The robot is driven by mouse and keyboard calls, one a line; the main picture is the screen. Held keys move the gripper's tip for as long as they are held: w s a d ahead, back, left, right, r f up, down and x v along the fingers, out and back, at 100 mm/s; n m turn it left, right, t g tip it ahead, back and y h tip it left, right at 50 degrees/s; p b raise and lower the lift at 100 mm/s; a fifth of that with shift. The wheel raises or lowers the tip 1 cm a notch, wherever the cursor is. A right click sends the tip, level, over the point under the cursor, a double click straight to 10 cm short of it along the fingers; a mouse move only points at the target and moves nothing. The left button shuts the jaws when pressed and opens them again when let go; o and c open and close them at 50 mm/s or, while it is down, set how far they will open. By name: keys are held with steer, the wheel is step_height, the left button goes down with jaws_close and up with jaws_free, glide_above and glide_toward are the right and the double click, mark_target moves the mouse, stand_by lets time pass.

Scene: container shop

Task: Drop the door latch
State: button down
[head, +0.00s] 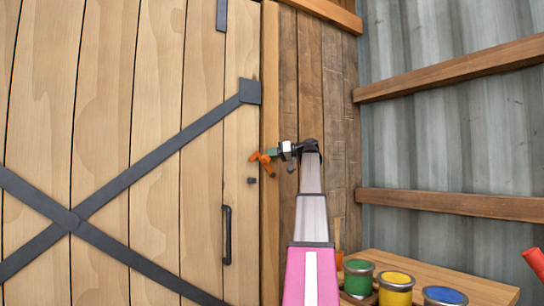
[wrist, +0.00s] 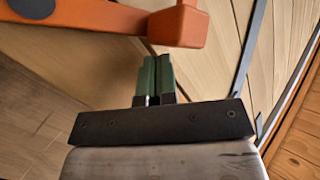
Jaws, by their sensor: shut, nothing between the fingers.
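The orange door latch (head: 264,162) sits at the right edge of the plank door, above the door handle, and looks tilted. In the wrist view the latch (wrist: 110,20) is an orange bar crossing the top, with a blocky end at the right and a dark round pivot at the left. My gripper (head: 273,153) is beside the latch at the door post. Its green fingers (wrist: 156,75) are together and empty, close to the bar's blocky end; I cannot tell whether they touch it. A small dark block (head: 251,180) is on the door just below the latch.
The door (head: 155,110) has dark crossed straps and a black vertical handle (head: 227,234). A wooden bench (head: 480,286) at the lower right holds green (head: 358,279), yellow (head: 396,287) and blue paint cans. A corrugated metal wall (head: 450,130) stands at right.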

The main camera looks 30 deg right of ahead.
steer(key=shift+a+f, duration=0.25)
steer(key=shift+a, duration=0.4)
stand_by(0.7)
stand_by(0.3)
steer(key=shift+w+d+r, duration=0.1)
steer(key=shift+d+r, duration=0.25)
steer(key=shift+d, duration=0.6)
steer(key=shift+d+r, duration=0.35)
steer(key=shift+d, duration=0.55)
steer(key=shift+w+d+r, duration=0.1)
steer(key=shift+d+r, duration=0.25)
steer(key=shift+d, duration=0.6)
steer(key=d, duration=0.1)
steer(key=d+r, duration=0.1)
steer(key=d, duration=0.2)
steer(key=shift+w+d+r, duration=0.15)
steer(key=shift+d+r, duration=0.2)
steer(key=shift+r, duration=0.05)
